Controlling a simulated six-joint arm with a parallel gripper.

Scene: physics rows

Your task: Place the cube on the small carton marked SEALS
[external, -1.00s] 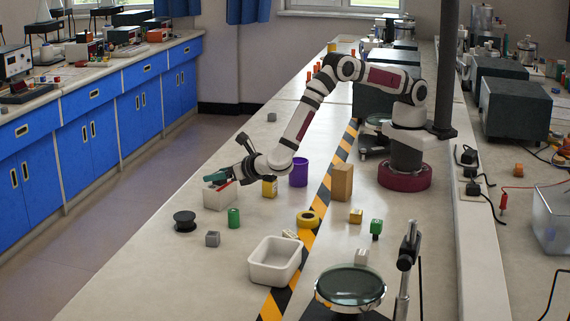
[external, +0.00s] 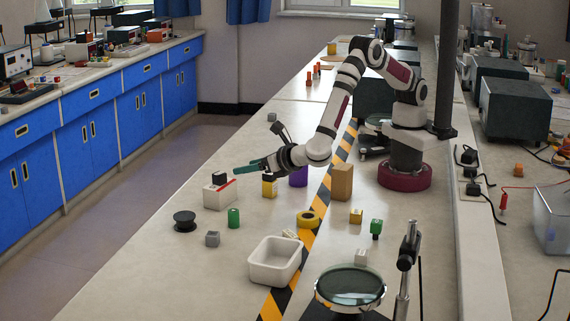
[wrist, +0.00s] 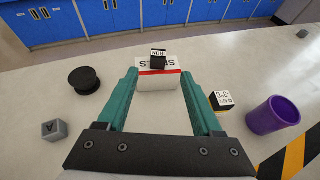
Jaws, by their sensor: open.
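The small white carton (external: 217,198) has a red stripe and stands on the bench. In the wrist view the carton (wrist: 158,80) shows lettering on its top, partly covered. A black cube (external: 219,178) with a white label rests on the carton's top; it also shows in the wrist view (wrist: 158,59), near the far side of the top. My gripper (external: 247,169) is open and empty, with teal fingers pointing toward the carton. In the wrist view the fingers (wrist: 157,77) are apart on either side of the carton. The cube lies beyond the fingertips, clear of them.
A black spool (external: 185,221), a grey block (external: 212,239) and a green block (external: 234,217) stand near the carton. A yellow block with a white top (wrist: 222,100) and a purple cup (wrist: 272,115) are to the right. A white tray (external: 275,262) lies nearer the camera.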

